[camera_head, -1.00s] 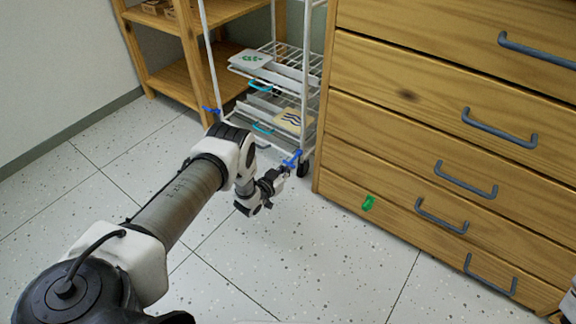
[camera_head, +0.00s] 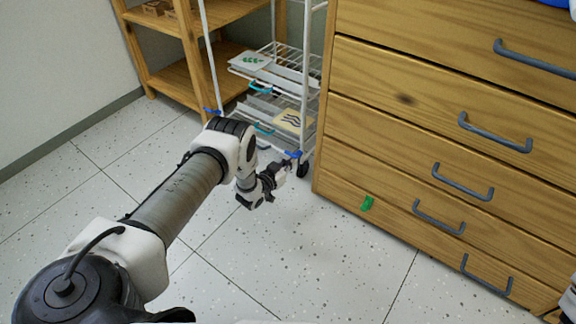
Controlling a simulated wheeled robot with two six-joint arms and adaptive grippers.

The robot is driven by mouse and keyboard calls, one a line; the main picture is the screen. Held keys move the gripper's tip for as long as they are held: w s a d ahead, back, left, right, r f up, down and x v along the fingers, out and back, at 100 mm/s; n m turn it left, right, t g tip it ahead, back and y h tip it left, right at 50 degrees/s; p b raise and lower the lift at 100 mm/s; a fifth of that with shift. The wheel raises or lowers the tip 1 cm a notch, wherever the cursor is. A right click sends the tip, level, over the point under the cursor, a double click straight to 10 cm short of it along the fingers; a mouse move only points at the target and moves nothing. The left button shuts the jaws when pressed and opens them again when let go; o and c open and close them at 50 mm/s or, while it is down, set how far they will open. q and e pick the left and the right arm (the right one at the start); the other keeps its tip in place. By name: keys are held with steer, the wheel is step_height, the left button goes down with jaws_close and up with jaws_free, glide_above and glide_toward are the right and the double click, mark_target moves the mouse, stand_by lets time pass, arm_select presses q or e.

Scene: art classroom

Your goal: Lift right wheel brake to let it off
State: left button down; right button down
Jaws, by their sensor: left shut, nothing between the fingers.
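A white wire rack cart (camera_head: 306,90) stands between the wooden shelf and the drawer cabinet. Its right front wheel (camera_head: 303,170) is dark and rests on the floor. A blue brake lever (camera_head: 294,154) shows just above and left of that wheel. My left gripper (camera_head: 286,168) is shut and empty, just below and in front of this lever. I cannot tell whether the fingertips touch it. A second blue lever (camera_head: 212,111) is at the cart's left front corner; its wheel is hidden behind my arm. My right gripper is not in view.
A wooden drawer cabinet (camera_head: 400,140) with grey handles stands close to the right of the cart. A wooden shelf (camera_head: 185,82) is behind left. The tiled floor (camera_head: 290,265) in front is clear.

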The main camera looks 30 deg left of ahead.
arm_select(q)
steer(key=s+f+p, duration=0.1)
steer(key=s+p, duration=0.2)
steer(key=s, duration=0.4)
steer(key=shift+a, duration=0.3)
stand_by(0.7)
stand_by(0.4)
